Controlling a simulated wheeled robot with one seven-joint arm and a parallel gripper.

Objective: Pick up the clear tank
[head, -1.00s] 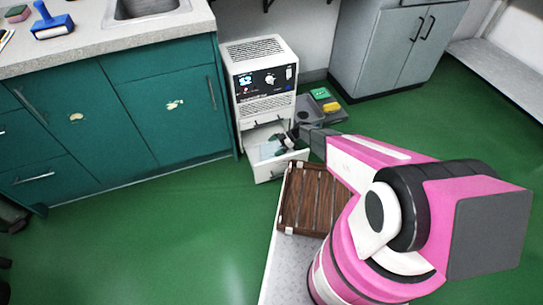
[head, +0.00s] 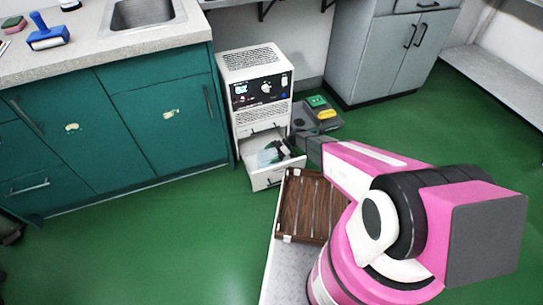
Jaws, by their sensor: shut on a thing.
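The clear tank (head: 268,155) is a pale, see-through shape in the open drawer (head: 270,179) at the bottom of a white machine (head: 256,85). My gripper (head: 283,149) reaches into the drawer from the right and is shut on the tank's right part. The fingertips are small and dark here, so the exact grip is hard to make out. The tank still sits low, within the drawer walls; whether it touches the drawer floor cannot be told.
A brown slatted wooden crate (head: 288,238) lies in front of the drawer, under my arm. A grey tray (head: 331,125) with green and yellow items is right of the machine. Teal cabinets (head: 150,120) stand left. Green floor is clear at front left.

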